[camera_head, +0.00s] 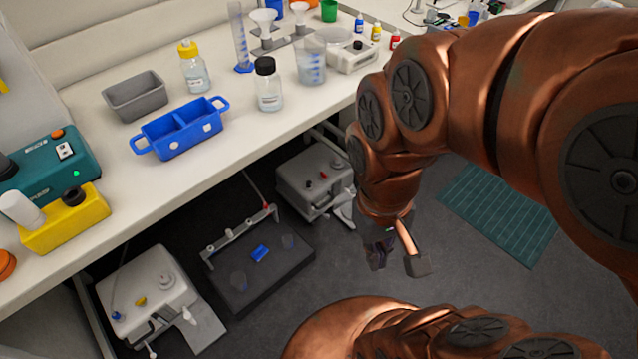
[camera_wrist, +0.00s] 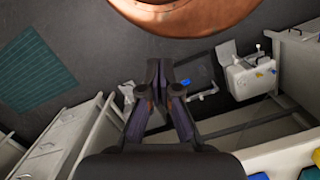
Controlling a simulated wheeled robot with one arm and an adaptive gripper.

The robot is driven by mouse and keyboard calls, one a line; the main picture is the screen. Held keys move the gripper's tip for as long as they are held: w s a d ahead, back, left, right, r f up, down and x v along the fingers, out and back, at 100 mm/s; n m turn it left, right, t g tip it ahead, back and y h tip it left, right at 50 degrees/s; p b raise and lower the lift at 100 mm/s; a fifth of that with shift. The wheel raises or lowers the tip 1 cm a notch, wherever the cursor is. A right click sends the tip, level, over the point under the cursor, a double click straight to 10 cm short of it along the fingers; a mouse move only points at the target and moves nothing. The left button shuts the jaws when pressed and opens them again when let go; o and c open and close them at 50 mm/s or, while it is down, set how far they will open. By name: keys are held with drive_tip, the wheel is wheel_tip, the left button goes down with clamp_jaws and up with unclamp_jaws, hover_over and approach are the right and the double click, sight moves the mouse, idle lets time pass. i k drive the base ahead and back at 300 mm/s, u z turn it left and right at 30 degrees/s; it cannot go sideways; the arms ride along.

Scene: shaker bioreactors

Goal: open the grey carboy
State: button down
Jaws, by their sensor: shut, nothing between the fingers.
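The grey carboy (camera_head: 308,192) stands on the floor under the bench, in the middle of the head view. It is boxy, with small red and dark fittings on top and a pale spout-like part at its lower right. My gripper (camera_head: 398,258) hangs to the right of the carboy and apart from it, over the dark floor. In the wrist view my gripper (camera_wrist: 160,72) has its fingers together with nothing between them. I cannot clearly make out the grey carboy in the wrist view; the gripper may hide part of it.
A whiter carboy (camera_head: 135,293) with blue and yellow fittings stands at lower left. A black tray (camera_head: 240,291) with a rail lies between the carboys. The bench (camera_head: 215,162), bearing bottles and a blue rack (camera_head: 180,130), overhangs them. A green mat (camera_head: 500,213) lies on open floor at right.

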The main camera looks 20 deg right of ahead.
sight(292, 177)
drive_tip(key=z, duration=2.15)
drive_tip(key=k, duration=1)
drive_tip(key=u, duration=1.9)
drive_tip(key=i, duration=0.5)
drive_tip(key=z, duration=0.05)
